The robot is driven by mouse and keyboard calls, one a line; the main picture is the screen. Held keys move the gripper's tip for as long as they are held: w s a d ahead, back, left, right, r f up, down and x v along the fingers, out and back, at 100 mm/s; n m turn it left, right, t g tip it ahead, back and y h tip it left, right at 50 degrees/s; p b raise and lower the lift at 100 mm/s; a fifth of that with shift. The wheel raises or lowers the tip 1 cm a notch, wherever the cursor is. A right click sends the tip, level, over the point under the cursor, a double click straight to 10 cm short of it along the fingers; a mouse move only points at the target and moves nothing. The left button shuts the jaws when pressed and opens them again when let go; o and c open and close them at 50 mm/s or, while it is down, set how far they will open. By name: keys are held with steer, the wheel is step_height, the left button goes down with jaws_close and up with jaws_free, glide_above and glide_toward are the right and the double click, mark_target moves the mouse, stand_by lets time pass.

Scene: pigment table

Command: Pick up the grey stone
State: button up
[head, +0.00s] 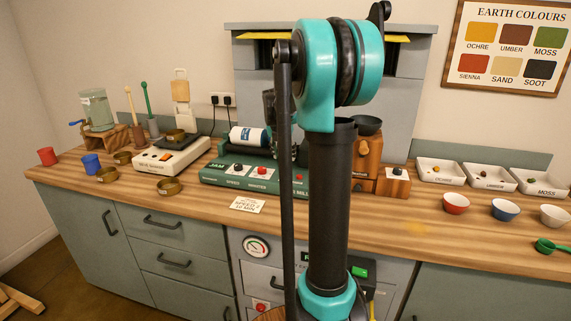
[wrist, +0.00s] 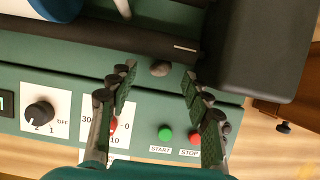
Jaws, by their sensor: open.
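A small rounded grey-brown stone (wrist: 160,68), likely the grey stone, lies on the green jar mill (wrist: 60,75) by its dark roller in the wrist view. My gripper (wrist: 159,75) is open and empty, with one ribbed finger on each side of the stone's place in the picture. The stone lies just past the fingertips; I cannot tell the height gap. In the head view the green mill (head: 225,172) stands on the counter, partly behind my arm. I cannot make out the stone there.
A white jar with blue ends (head: 249,138) lies on the mill's rollers. A dark block (wrist: 252,48) sits close to the right finger. A dial (wrist: 40,115), a green start button (wrist: 165,133) and a red stop button (wrist: 194,137) are on the mill's front.

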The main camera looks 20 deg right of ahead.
mark_target(285, 160)
steer(key=shift+x, duration=1.55)
steer(key=c, duration=1.1)
steer(key=shift+s+r, duration=0.1)
